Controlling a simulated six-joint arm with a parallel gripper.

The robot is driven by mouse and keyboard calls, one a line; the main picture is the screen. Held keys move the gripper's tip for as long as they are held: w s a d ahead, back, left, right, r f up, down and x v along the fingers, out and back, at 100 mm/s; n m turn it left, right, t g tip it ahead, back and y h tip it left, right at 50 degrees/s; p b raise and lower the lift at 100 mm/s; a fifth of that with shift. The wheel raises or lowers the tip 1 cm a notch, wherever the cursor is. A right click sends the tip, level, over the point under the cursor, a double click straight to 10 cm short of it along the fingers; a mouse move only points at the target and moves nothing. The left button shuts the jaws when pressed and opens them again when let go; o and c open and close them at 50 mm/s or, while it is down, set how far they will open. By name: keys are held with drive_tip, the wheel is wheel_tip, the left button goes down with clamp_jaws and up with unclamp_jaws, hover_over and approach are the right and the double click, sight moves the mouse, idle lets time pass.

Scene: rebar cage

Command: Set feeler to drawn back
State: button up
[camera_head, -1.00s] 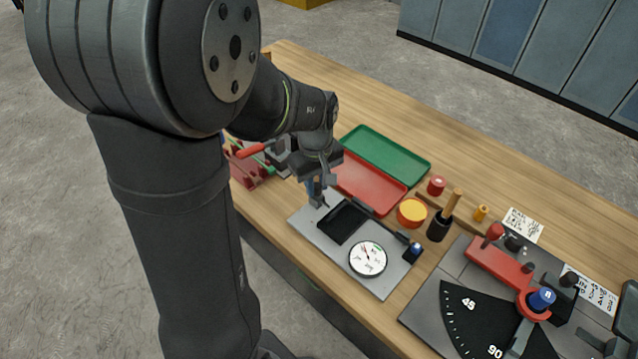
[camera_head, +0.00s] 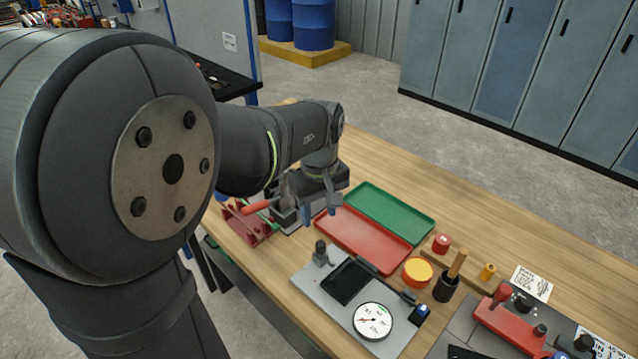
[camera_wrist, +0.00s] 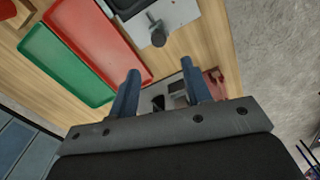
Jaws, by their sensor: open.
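A grey gauge plate (camera_head: 312,281) lies on the wooden bench with a white dial (camera_head: 373,319) and a black recessed pad (camera_head: 346,280). A dark upright knob (camera_head: 320,252) stands at its far-left end; it also shows in the wrist view (camera_wrist: 157,38). A dark bar with a blue-topped post (camera_head: 422,311) runs along the plate's right side. I cannot tell for certain which part is the feeler. My gripper (camera_head: 320,214) is open and empty, above the bench beyond the knob and apart from it. In the wrist view its two fingers (camera_wrist: 160,72) are spread.
A red tray (camera_head: 360,241) and a green tray (camera_head: 392,216) lie behind the plate. A red fixture (camera_head: 247,224) stands left of my gripper. An orange tin (camera_head: 417,272), a wooden-handled tool (camera_head: 455,268) and a red clamp device (camera_head: 510,322) are to the right.

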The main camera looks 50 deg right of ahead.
wheel_tip(320, 180, up, 8)
hover_over(320, 243)
drive_tip(key=shift+w+f, duration=0.2)
drive_tip(key=shift+f, duration=0.15)
idle(0.4)
wheel_tip(320, 243, down, 17)
drive_tip(key=shift+s+f, duration=0.1)
drive_tip(key=shift+s, duration=0.05)
idle(0.4)
